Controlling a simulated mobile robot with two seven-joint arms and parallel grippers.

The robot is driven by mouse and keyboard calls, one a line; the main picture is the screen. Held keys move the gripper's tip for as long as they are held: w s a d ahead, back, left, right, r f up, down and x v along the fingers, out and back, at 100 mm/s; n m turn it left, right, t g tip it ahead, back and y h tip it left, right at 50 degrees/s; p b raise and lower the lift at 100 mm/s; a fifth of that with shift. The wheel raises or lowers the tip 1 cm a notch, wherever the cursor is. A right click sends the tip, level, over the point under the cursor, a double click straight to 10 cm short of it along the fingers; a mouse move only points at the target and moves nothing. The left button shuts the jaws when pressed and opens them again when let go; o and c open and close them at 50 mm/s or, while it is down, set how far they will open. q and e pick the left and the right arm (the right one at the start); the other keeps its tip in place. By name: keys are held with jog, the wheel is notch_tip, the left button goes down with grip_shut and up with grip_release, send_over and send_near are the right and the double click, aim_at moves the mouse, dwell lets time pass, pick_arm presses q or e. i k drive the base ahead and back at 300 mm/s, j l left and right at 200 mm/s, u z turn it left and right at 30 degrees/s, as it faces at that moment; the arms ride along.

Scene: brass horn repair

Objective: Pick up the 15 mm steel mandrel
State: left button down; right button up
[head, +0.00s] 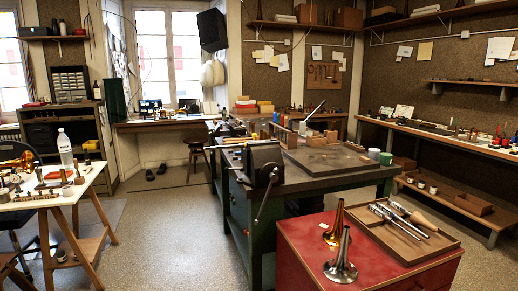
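Several long metal tools lie in a shallow wooden tray (378,232) on a red-topped cabinet (299,236) at the lower right. One is a silvery rod-like tool (397,222), and another has a light wooden handle (423,221). I cannot tell which, if any, is the 15 mm steel mandrel; no size marking is legible. A brass flared cone (336,227) and a silvery flared cone (342,262) stand upright on the cabinet, left of the tray. Neither of my grippers is in view.
A green workbench (335,160) with a dark vise (263,163) stands behind the cabinet. A white trestle table (60,190) holding a bottle (65,149) and small parts is at left. A long side bench (440,132) runs along the right wall. Open floor (165,230) lies between the trestle table and workbench.

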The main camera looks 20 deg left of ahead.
aim_at(244, 145)
jog(key=i+j+u, duration=0.8)
jog(key=i+u, duration=0.55)
jog(key=i, duration=0.95)
jog(key=i+j+z, duration=0.15)
jog(key=i+z, duration=0.2)
jog(key=i, duration=0.15)
jog(key=i+j+z, duration=0.55)
jog(key=z, duration=0.3)
jog(key=i+j+z, duration=0.3)
jog(key=z, duration=0.2)
jog(key=i+j+z, duration=0.25)
jog(key=j+z, duration=0.2)
jog(key=i+j+z, duration=0.1)
jog(key=j+z, duration=0.2)
jog(key=z, duration=0.2)
